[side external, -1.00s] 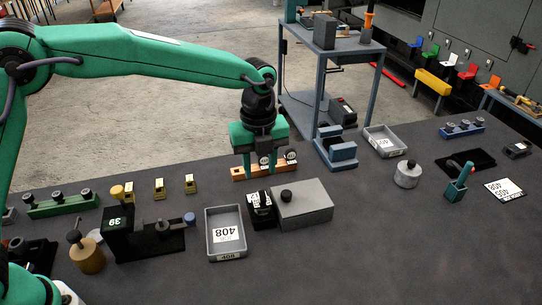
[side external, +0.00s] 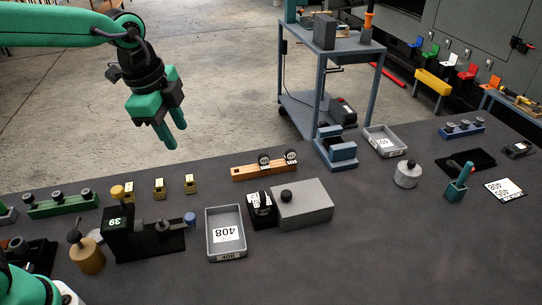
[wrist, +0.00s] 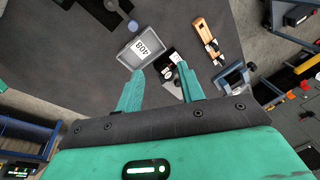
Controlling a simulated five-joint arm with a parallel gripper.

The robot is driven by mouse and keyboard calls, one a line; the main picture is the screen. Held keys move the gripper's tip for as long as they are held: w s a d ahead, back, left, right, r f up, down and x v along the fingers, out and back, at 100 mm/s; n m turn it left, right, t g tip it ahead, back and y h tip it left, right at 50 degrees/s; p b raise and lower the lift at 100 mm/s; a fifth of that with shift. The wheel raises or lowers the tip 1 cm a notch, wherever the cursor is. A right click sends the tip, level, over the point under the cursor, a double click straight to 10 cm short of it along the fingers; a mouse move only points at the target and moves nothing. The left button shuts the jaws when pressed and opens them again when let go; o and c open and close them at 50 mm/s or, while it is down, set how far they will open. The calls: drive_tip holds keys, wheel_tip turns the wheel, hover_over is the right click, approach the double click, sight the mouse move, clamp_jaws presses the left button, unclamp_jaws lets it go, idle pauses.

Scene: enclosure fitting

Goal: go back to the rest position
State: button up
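My gripper (side external: 172,140) is raised in the air at the upper left of the side view, beyond the far edge of the bench. Its two green fingers point down and stand apart with nothing between them. The fingers also show in the wrist view (wrist: 160,92), spread and empty. The orange-brown rack (side external: 264,171) with two dark round pieces sits on the bench, below and right of my gripper and clear of it. The same rack shows in the wrist view (wrist: 208,40).
On the bench (side external: 370,250) stand a grey tray labelled 408 (side external: 226,245), a grey box (side external: 304,204) with a black knob, a black fixture marked 39 (side external: 117,225) and a green rack (side external: 62,204). A blue-grey cart (side external: 328,85) stands behind. The air around my gripper is clear.

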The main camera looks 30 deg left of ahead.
drive_tip(key=s+a+n+t, duration=0.1)
drive_tip(key=s+a+n, duration=0.3)
drive_tip(key=s+n, duration=0.3)
drive_tip(key=s+a+n+t, duration=0.2)
drive_tip(key=s+a+n, duration=0.3)
drive_tip(key=s+n, duration=0.2)
drive_tip(key=shift+s+f+y, duration=0.3)
drive_tip(key=shift+s+f, duration=0.15)
